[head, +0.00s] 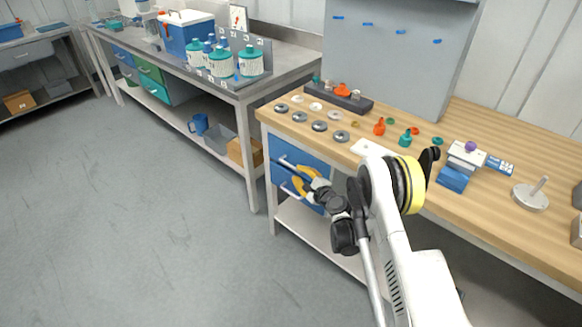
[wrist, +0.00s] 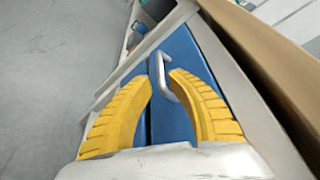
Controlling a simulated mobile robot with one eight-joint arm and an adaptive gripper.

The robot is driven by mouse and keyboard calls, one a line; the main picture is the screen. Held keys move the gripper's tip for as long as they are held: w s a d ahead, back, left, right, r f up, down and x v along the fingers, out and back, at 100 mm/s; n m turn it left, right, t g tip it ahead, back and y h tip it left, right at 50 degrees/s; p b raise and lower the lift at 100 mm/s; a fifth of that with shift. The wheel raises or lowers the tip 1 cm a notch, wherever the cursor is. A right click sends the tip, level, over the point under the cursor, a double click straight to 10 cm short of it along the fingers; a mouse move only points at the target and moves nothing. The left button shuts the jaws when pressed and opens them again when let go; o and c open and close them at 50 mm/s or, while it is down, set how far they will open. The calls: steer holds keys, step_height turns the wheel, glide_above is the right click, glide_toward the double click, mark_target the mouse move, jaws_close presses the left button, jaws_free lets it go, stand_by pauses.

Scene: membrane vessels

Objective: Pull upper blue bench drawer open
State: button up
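The upper blue drawer (head: 308,159) sits under the wooden bench top in the head view. It looks shut, and its face also shows in the wrist view (wrist: 190,52). Its silver bar handle (wrist: 162,78) lies between the tips of my yellow fingers in the wrist view. My gripper (wrist: 162,82) is open, with a finger on either side of the handle. I cannot tell whether either finger touches it. In the head view my gripper (head: 296,180) is in front of the drawers and hides part of them. A lower blue drawer (wrist: 132,78) lies beside the upper one.
The wooden bench top (head: 455,125) carries rings, small bottles and a grey rack. A grey bench (head: 235,82) with jars stands to the left, with a blue mug (head: 199,124) on its lower shelf. The grey floor (head: 130,210) left of the drawers is clear.

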mark_target(291, 167)
steer(key=b+x, duration=0.2)
steer(key=x, duration=0.4)
steer(key=shift+f, duration=0.15)
steer(key=shift+w+a, duration=0.3)
steer(key=shift+w, duration=0.25)
jaws_close()
